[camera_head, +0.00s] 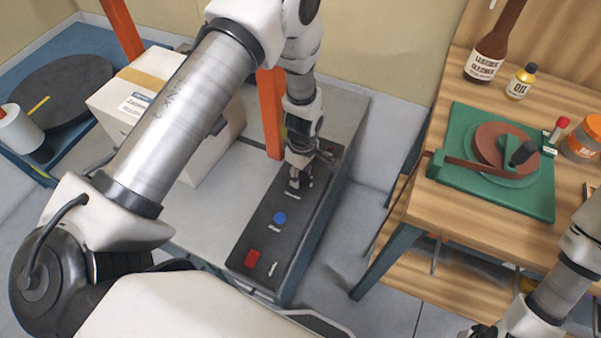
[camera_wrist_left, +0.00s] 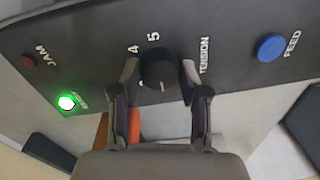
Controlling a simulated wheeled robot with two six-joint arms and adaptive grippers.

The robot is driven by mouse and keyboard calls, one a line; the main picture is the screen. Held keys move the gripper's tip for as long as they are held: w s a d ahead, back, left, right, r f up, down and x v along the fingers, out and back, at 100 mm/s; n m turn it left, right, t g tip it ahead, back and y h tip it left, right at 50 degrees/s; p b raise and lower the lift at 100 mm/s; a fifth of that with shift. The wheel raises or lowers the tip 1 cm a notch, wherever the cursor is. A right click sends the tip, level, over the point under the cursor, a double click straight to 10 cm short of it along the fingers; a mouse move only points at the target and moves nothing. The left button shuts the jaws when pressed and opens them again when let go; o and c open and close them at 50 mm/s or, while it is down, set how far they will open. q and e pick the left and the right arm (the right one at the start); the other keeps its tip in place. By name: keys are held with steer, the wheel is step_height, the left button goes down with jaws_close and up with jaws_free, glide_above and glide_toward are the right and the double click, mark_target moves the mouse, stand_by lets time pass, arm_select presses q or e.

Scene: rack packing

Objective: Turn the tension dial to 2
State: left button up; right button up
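The black tension dial (camera_wrist_left: 158,68) sits on the dark control panel (camera_wrist_left: 225,70), with TENSION printed to its right. A pale mark shows on the dial's lower edge in the left wrist view. My left gripper (camera_wrist_left: 159,78) has one finger on each side of the dial and appears closed against it. In the head view the left gripper (camera_head: 299,182) reaches down to the panel's far part and hides the dial. My right gripper (camera_head: 484,331) is partly cut off at the bottom edge.
A blue FEED button (camera_wrist_left: 271,46), a lit green lamp (camera_wrist_left: 67,102) and a red JAM lamp (camera_wrist_left: 28,61) are on the panel. A red switch (camera_head: 252,258) is at its near end. A carton (camera_head: 150,95) and an orange post (camera_head: 271,110) stand close to my left arm.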

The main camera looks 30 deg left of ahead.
arm_select(q)
steer(key=c, duration=0.3)
steer(key=shift+c, duration=0.2)
steer(key=shift+f+m, duration=0.1)
steer(key=shift+m, duration=0.2)
steer(key=m, duration=0.4)
steer(key=shift+s+d, duration=0.1)
steer(key=shift+m+y, duration=0.3)
steer(key=shift+m, duration=1.8)
steer(key=o, duration=1.1)
steer(key=shift+o, duration=0.2)
